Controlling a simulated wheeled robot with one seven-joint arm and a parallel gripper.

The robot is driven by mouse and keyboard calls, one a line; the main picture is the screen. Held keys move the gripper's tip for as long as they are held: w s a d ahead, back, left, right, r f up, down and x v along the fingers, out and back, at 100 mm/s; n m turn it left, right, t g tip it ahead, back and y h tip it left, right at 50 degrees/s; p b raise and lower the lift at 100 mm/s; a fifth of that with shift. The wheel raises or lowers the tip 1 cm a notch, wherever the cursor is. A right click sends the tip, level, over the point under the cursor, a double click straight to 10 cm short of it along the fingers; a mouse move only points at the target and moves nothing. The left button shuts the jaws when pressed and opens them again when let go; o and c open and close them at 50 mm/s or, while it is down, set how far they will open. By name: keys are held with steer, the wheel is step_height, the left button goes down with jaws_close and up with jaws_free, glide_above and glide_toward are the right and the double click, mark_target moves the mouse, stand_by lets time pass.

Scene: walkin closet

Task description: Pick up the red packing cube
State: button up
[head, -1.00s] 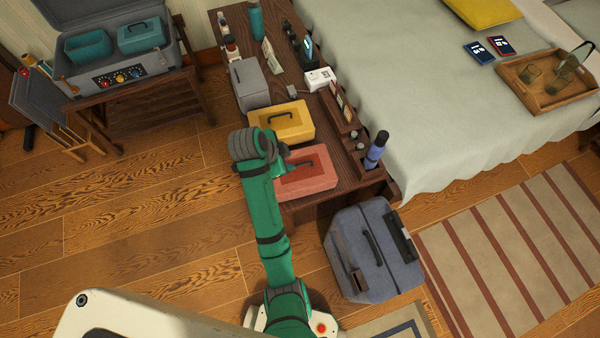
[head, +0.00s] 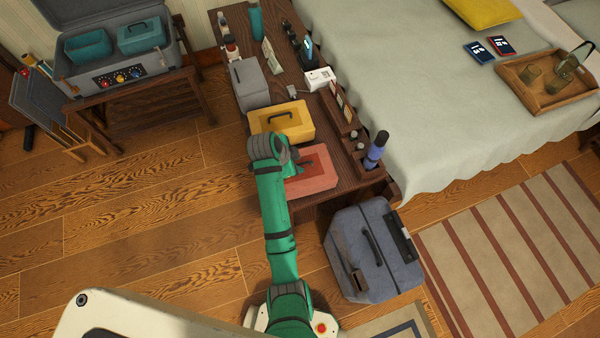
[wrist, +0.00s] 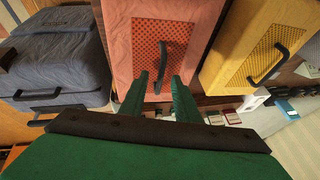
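The red packing cube (head: 318,185) lies on the near end of the dark wooden bench, with a darker mesh panel and a dark handle on top. It also shows in the wrist view (wrist: 120,45), with its handle (wrist: 165,60) upright in the picture. My gripper (wrist: 161,78) is open, its two green fingers apart. The lower end of the handle shows between the fingertips; I cannot tell how deep it sits between them.
A yellow packing cube (head: 295,125) lies close behind the red one, and a grey cube (head: 250,88) beyond it. A blue-grey suitcase (head: 350,265) stands on the floor at the bench's near end. A purple bottle (head: 376,150) stands at the bench's right edge, beside the bed (head: 420,120).

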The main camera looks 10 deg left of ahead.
steer(key=shift+w+d+f, duration=0.1)
steer(key=shift+w+f, duration=0.1)
steer(key=shift+f, duration=0.3)
jaws_close()
steer(key=shift+r, duration=0.1)
stand_by(1.0)
